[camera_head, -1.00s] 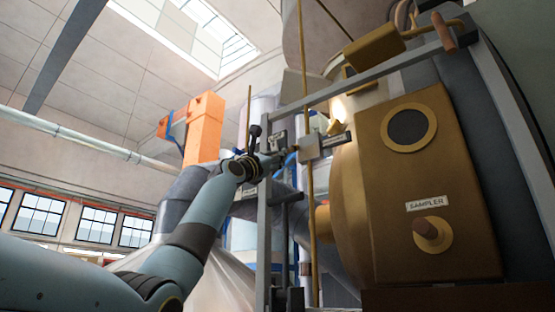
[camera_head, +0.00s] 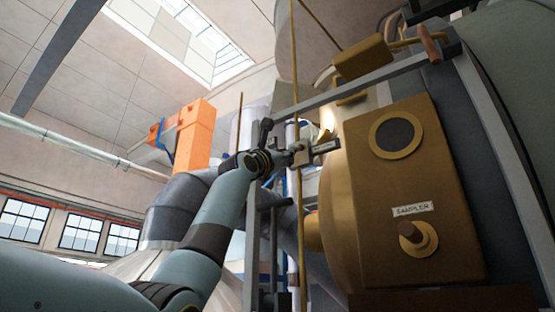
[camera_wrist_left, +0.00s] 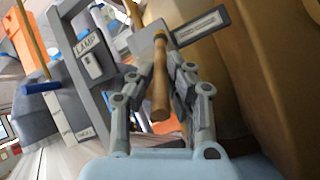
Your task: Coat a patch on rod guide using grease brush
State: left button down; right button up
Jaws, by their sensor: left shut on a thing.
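My left gripper (camera_head: 290,158) is raised at the tall brass rod, close to a grey block with a dark labelled plate (camera_head: 326,146), which seems to be the rod guide; its lettering is too small to read. In the left wrist view my left gripper (camera_wrist_left: 163,95) is shut on the wooden handle of the grease brush (camera_wrist_left: 160,82). The handle's near end points toward the camera, and its far end reaches the grey block beside the labelled plate (camera_wrist_left: 201,26). The bristles are hidden, so I cannot tell whether they touch. My right gripper is out of view.
A brass housing marked SAMPLER (camera_head: 412,209) stands right of the rod, with a grey frame bar (camera_head: 385,75) running above it. A grey post (camera_wrist_left: 85,75) with a LAMP label is left of the gripper. An orange box (camera_head: 194,135) stands farther back.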

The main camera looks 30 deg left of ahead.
pick_arm(q)
jog(key=shift+d, duration=0.7)
jog(key=shift+s+a, duration=0.1)
jog(key=s+b, duration=0.5)
jog(key=s, duration=0.1)
jog(key=shift+a, duration=0.2)
